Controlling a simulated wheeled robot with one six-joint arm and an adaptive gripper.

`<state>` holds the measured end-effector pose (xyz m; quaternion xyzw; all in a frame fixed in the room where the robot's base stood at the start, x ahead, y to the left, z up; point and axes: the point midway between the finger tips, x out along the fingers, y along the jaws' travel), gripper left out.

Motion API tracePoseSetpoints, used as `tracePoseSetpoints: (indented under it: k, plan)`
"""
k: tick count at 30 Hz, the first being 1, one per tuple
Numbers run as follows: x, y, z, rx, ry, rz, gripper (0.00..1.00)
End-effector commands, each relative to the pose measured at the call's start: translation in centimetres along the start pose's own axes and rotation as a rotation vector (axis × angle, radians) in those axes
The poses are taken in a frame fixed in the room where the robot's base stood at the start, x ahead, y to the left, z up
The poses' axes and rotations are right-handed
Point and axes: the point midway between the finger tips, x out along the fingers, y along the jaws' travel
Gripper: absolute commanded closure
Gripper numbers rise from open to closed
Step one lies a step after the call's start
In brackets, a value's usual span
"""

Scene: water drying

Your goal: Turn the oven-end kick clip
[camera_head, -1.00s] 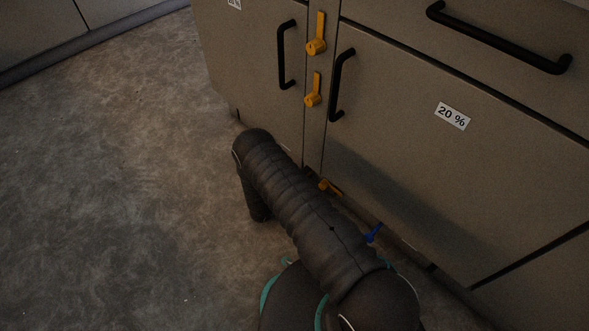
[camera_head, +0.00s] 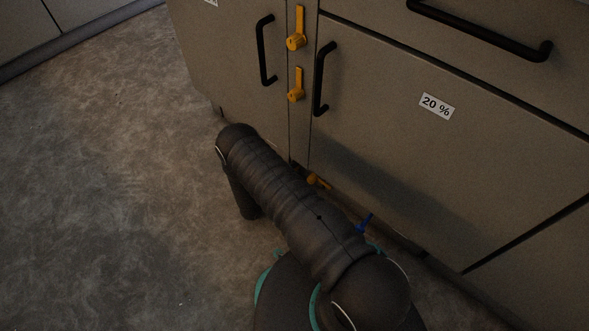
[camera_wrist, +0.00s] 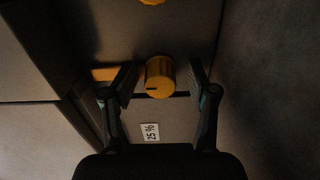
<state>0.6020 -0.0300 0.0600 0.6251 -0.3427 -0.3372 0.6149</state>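In the wrist view a yellow round knob (camera_wrist: 160,77) with a dark mark sits between the two fingers of my gripper (camera_wrist: 163,84). The fingers are spread, with a gap on each side of the knob. A yellow bar (camera_wrist: 105,73) shows just beyond the left finger; I cannot tell whether it belongs to this knob. In the head view a low yellow clip (camera_head: 318,182) shows at the kick, partly behind my arm. I cannot tell whether it is the knob in the wrist view. My gripper is hidden in the head view.
Two yellow latches, upper (camera_head: 297,30) and lower (camera_head: 296,86), stand between black handles on the cabinet (camera_head: 390,130). A blue piece (camera_head: 364,222) is low by the kick. A "25 %" label (camera_wrist: 150,131) shows in the wrist view. Open floor (camera_head: 90,200) lies left.

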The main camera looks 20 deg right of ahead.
Motion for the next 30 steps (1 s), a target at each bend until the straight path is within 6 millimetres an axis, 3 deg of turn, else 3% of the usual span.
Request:
tracePoseSetpoints:
  k: [8,21,30]
  plan:
    - [-1.5,0.0,-0.3,-0.001,0.009,0.0,0.43]
    - [-9.4,0.0,-0.1,-0.001,0.004,0.0,0.43]
    - [-11.9,0.0,0.0,-0.001,0.0,0.0,0.43]
